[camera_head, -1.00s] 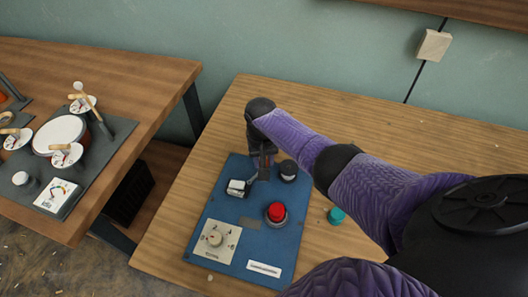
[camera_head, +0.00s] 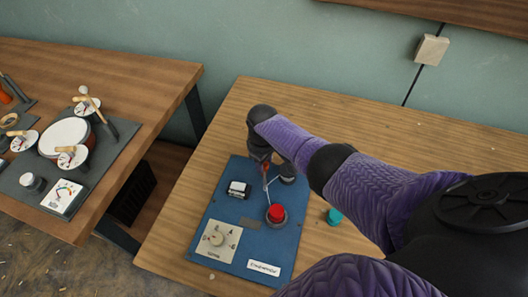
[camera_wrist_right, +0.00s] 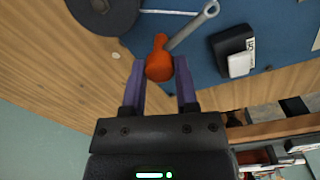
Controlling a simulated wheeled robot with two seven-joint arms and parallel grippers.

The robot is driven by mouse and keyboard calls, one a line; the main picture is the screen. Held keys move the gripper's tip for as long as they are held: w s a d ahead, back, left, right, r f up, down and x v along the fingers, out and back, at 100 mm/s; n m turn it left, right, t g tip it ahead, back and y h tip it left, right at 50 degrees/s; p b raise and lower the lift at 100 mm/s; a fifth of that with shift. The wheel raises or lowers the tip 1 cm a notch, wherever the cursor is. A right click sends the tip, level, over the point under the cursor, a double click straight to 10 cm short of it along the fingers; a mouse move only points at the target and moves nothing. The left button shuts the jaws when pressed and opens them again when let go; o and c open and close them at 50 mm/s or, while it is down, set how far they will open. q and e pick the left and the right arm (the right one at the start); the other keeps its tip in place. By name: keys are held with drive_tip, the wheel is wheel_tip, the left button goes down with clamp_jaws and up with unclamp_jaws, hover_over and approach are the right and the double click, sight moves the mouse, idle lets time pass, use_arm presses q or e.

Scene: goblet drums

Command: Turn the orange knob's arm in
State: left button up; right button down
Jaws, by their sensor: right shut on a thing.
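The blue panel (camera_head: 232,222) lies on the wooden table. The orange knob (camera_wrist_right: 159,62) stands near the panel's far edge, and in the right wrist view it sits between the two purple fingers of my right gripper (camera_wrist_right: 160,72). My right gripper (camera_head: 264,158) is shut on the knob. A grey metal arm (camera_wrist_right: 192,28) with a ring at its end runs out from the knob over the panel. In the head view the arm (camera_head: 267,190) points toward the red button (camera_head: 276,213). My left gripper is not in view.
The panel also carries a black-and-white switch (camera_head: 238,189), a dial plate (camera_head: 217,241) and a white label (camera_head: 263,268). A teal cap (camera_head: 334,216) lies right of the panel. A second table (camera_head: 150,85) with drums (camera_head: 65,138) stands at the left.

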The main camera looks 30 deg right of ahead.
drive_tip(key=shift+n, duration=0.3)
idle(0.4)
drive_tip(key=shift+c, duration=1.8)
unclamp_jaws()
wheel_tip(320, 180, up, 9)
drive_tip(key=p, duration=0.5)
drive_tip(key=shift+a+p, duration=0.15)
drive_tip(key=shift+p, duration=0.2)
drive_tip(key=shift+r, duration=0.45)
drive_tip(key=shift+r, duration=0.1)
